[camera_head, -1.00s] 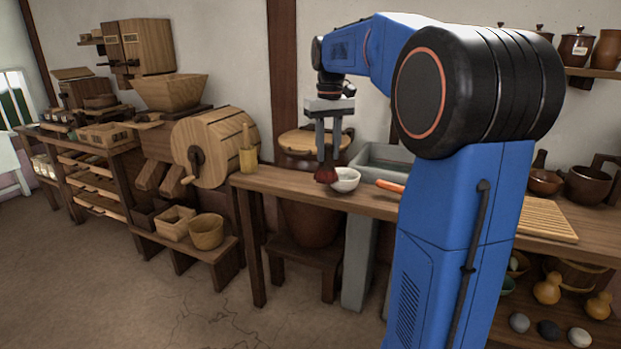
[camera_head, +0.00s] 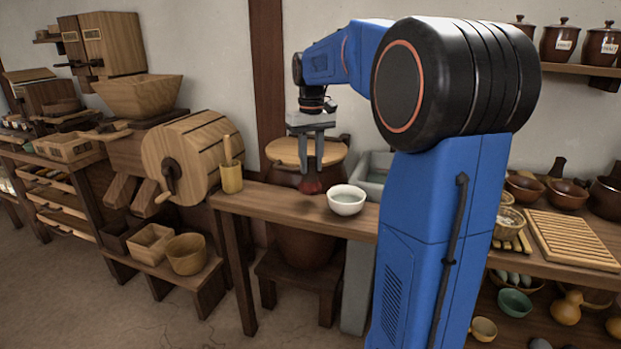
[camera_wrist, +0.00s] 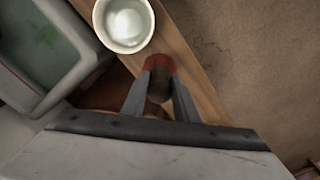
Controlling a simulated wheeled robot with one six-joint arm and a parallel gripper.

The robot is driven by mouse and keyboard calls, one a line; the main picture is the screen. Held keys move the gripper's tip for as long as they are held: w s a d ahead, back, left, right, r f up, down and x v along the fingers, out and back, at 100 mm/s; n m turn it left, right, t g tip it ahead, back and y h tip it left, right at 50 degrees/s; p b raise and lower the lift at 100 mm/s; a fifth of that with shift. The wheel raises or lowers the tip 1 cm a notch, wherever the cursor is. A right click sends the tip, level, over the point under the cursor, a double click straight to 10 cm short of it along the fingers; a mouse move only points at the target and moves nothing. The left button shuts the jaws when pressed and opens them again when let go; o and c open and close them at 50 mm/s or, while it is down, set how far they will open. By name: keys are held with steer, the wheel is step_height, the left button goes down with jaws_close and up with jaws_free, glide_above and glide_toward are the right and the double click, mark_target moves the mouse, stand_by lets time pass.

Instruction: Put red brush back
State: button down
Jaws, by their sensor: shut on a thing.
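My gripper (camera_head: 311,166) points down and is shut on the red brush (camera_head: 311,185). The brush's dark red head hangs below the fingers, just left of the white bowl (camera_head: 346,205), over the narrow wooden bench (camera_head: 285,208). In the wrist view the red brush (camera_wrist: 160,62) shows between the fingertips (camera_wrist: 158,88), with its brown handle toward the palm. There the white bowl (camera_wrist: 143,40) lies beyond it, apart from the brush. The gap between brush and bench top is hard to judge.
A wooden cup with a stick-like handle (camera_head: 231,176) stands at the bench's left end. A large lidded brown jar (camera_head: 295,235) stands behind the bench, beside a grey stone basin (camera_head: 372,180). A slatted board (camera_head: 570,240) lies at right. The bench between cup and brush is clear.

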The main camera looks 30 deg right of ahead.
mark_target(311, 172)
steer(key=shift+f, duration=2.15)
steer(key=shift+f, duration=0.15)
steer(key=c, duration=1.4)
jaws_free()
